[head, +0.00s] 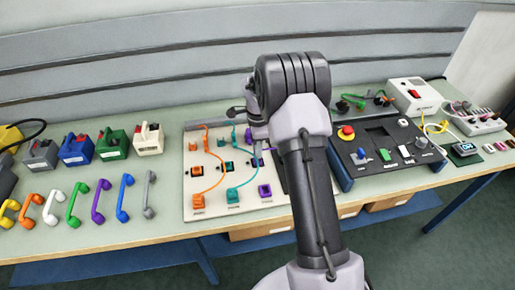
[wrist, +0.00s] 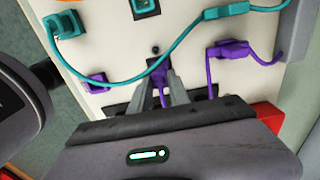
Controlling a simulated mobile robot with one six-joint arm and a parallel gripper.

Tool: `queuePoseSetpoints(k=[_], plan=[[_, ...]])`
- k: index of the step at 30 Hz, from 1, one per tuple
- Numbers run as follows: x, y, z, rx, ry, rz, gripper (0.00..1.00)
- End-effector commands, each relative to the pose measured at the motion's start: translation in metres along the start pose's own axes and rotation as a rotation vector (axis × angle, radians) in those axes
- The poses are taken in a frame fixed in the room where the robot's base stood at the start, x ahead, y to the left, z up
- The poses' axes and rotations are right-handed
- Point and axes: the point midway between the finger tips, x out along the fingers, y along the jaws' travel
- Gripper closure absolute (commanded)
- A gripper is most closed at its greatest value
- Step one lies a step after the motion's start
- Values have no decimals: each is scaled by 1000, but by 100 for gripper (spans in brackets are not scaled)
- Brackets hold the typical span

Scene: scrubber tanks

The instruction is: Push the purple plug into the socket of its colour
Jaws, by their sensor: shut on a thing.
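My gripper (wrist: 160,88) is shut on the purple plug (wrist: 161,76) in the wrist view. The plug is at a dark, purple-marked socket (wrist: 155,62) on the pale panel; I cannot tell how deep it sits. Its purple cable hangs between the fingers. The cable's other purple plug (wrist: 232,48) sits on the panel at the right. An empty purple holder (wrist: 95,82) is at the left of the fingers, and it shows in the head view (head: 265,190). In the head view my arm hides the gripper and part of the panel (head: 215,212).
A control box with a red button (head: 346,132) stands close at the right.

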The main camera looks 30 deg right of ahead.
Motion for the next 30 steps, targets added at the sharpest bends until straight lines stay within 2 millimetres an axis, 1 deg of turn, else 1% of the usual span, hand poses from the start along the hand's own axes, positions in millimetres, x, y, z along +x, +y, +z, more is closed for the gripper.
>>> queuePoseSetpoints(k=[17, 30], plan=[[0, 0, 0, 0, 0, 0, 100], [12, 0, 0, 0, 0, -1, 100]])
